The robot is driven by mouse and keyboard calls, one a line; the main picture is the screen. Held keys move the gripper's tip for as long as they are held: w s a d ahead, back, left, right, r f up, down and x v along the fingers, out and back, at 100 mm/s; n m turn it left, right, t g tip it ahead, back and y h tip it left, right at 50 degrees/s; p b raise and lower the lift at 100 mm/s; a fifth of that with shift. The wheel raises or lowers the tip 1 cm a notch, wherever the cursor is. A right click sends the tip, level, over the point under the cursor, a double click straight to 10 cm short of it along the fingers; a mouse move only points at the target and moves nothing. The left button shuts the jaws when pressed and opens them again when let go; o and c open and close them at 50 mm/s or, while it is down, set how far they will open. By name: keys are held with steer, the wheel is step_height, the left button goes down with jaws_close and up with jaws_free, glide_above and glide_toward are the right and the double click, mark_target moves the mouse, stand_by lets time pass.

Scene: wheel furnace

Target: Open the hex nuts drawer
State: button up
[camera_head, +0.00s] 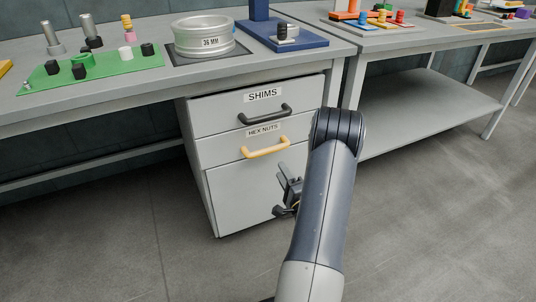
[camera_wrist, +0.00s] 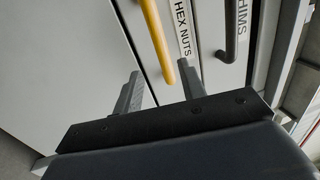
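The hex nuts drawer (camera_head: 224,150) is the middle drawer of a grey cabinet, under the label "HEX NUTS", and looks closed. Its yellow handle (camera_head: 265,148) is a bar across the front. In the wrist view the yellow handle (camera_wrist: 157,40) runs in from the top, and its end lies ahead of the gap between my fingers. My gripper (camera_wrist: 160,88) is open and empty, its two fingers apart. In the head view my gripper (camera_head: 290,186) is below and right of the yellow handle, in front of the bottom drawer, partly hidden by my arm.
The shims drawer (camera_head: 215,113) with a black handle (camera_head: 265,114) is just above and looks closed. The workbench top (camera_head: 130,103) overhangs the cabinet. The floor in front is clear.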

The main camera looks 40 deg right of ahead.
mark_target(270, 152)
steer(key=b+x, duration=0.2)
steer(key=x, duration=0.8)
steer(key=shift+w+d+r, duration=0.1)
steer(key=shift+w+r, duration=0.05)
steer(key=shift+w, duration=0.1)
steer(key=shift+c, duration=0.2)
jaws_close()
